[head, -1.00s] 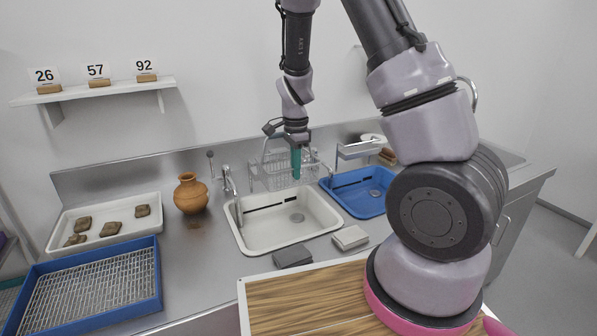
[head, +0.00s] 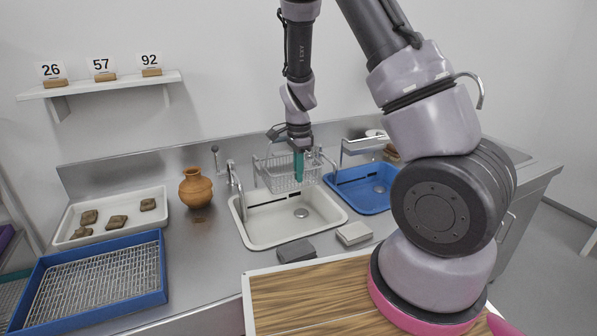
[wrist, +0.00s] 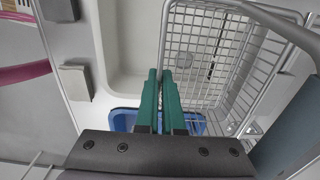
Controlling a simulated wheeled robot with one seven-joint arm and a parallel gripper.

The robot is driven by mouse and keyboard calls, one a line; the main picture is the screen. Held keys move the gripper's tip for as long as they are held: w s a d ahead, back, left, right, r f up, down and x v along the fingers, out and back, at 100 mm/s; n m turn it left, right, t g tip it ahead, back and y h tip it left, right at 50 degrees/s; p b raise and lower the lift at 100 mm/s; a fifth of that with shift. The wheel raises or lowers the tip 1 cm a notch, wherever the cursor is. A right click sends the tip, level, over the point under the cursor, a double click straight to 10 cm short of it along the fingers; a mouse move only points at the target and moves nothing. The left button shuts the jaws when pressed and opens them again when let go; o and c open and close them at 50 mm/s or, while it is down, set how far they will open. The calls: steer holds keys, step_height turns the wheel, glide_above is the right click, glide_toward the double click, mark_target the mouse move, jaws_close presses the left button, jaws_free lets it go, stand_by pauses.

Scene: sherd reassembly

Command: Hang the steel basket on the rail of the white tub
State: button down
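The steel wire basket (head: 290,178) hangs from my gripper (head: 299,180) above the back part of the white tub (head: 262,238). In the wrist view the basket (wrist: 225,62) fills the right side, with a thick bar along its right. My gripper's teal fingers (wrist: 160,75) are close together around its left rim wire; the exact contact is partly hidden. The white tub (wrist: 128,50) lies below and left of the basket in that view. In the head view the basket hides part of the tub's back edge, and I cannot tell whether they touch.
A blue tub (head: 362,197) lies right of the white one, with a tap (head: 236,185) at the white tub's left. A dark block (head: 296,251) and a pale block (head: 354,233) lie in front. A clay jar (head: 195,188) and sherd tray (head: 150,217) stand left.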

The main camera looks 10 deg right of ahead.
stand_by(0.4)
steer(key=c, duration=1)
jaws_free()
steer(key=shift+o, duration=0.2)
step_height(320, 180, up, 11)
steer(key=shift+f, duration=0.2)
steer(key=s+d+r+n+t, duration=0.2)
steer(key=s+r+n, duration=0.2)
steer(key=s+r, duration=0.3)
steer(key=s+d+r+n+t+y, duration=0.1)
steer(key=s+d+r+n+t, duration=0.1)
steer(key=s+r+n, duration=0.2)
steer(key=s+d+r+n+t+y, duration=0.1)
steer(key=s+r+n+t, duration=0.2)
steer(key=s+r, duration=0.7)
step_height(320, 180, up, 3)
steer(key=shift+d+f+n, duration=0.15)
steer(key=shift+d+n, duration=0.25)
